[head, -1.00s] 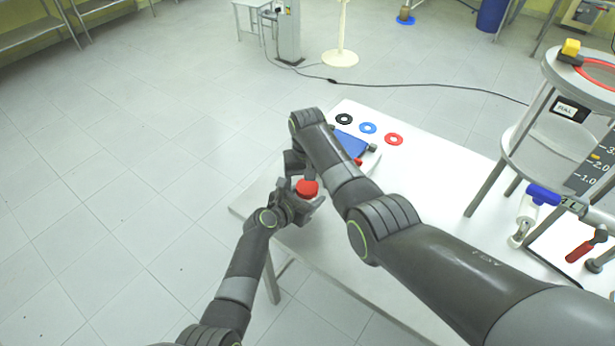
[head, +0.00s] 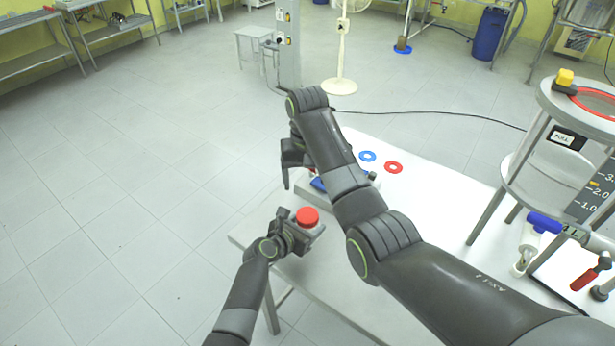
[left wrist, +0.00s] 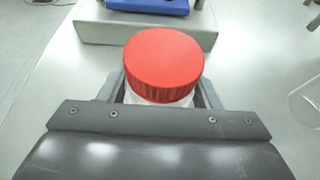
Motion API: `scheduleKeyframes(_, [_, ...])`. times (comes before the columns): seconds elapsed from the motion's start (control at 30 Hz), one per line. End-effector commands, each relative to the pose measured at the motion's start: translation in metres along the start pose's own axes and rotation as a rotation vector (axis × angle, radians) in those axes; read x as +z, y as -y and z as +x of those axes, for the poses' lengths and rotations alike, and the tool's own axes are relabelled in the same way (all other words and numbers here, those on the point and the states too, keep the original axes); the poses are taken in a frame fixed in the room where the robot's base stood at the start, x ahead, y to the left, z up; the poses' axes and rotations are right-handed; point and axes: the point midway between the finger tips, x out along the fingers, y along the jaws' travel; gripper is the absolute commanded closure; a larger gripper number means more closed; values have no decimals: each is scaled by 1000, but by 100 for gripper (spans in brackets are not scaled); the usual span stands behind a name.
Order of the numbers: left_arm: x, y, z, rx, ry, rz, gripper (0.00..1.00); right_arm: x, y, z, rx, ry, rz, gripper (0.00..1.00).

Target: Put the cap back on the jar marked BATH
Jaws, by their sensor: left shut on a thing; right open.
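A red ribbed cap (head: 307,217) sits level on top of a pale jar (left wrist: 160,98); the cap also fills the middle of the left wrist view (left wrist: 164,58). My left gripper (head: 299,234) is shut on the jar, with a finger on each side below the cap. No BATH marking shows; most of the jar is hidden by the cap and my gripper. My right gripper (head: 296,172) is open and empty, apart from the cap, behind and above it in the head view.
A grey block (left wrist: 150,32) with a blue thing (left wrist: 148,5) on it stands just beyond the jar. A blue ring (head: 367,156) and a red ring (head: 393,167) lie behind on the white table (head: 440,215). A clear glass vessel (left wrist: 306,100) stands at right in the wrist view.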

Motion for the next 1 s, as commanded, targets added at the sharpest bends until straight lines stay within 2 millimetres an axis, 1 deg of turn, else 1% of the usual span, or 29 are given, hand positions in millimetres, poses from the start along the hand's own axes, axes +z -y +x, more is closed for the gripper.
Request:
scheduleKeyframes(0.1, [1,0,0,1,1,1,100,0,0,0,0,0,0,22])
scheduleKeyframes(0.13, [1,0,0,1,1,1,41,0,0,0,0,0,0,22])
scheduleKeyframes(0.3, [1,0,0,1,1,1,19,0,0,0,0,0,0,22])
scheduleKeyframes(0.33, [1,0,0,1,1,0,17,0,0,0,0,0,0,22])
scheduleKeyframes(0.67, [0,0,-2,1,1,0,17,0,0,0,0,0,0,22])
scheduleKeyframes(0.77, [1,0,-9,1,1,0,17,0,0,-3,0,0,0,22])
scheduleKeyframes(0.87, [1,0,-21,2,2,-1,17,0,0,-6,0,0,0,22])
scheduleKeyframes(1.0, [0,0,-42,2,1,0,17,0,0,-9,0,0,0,22])
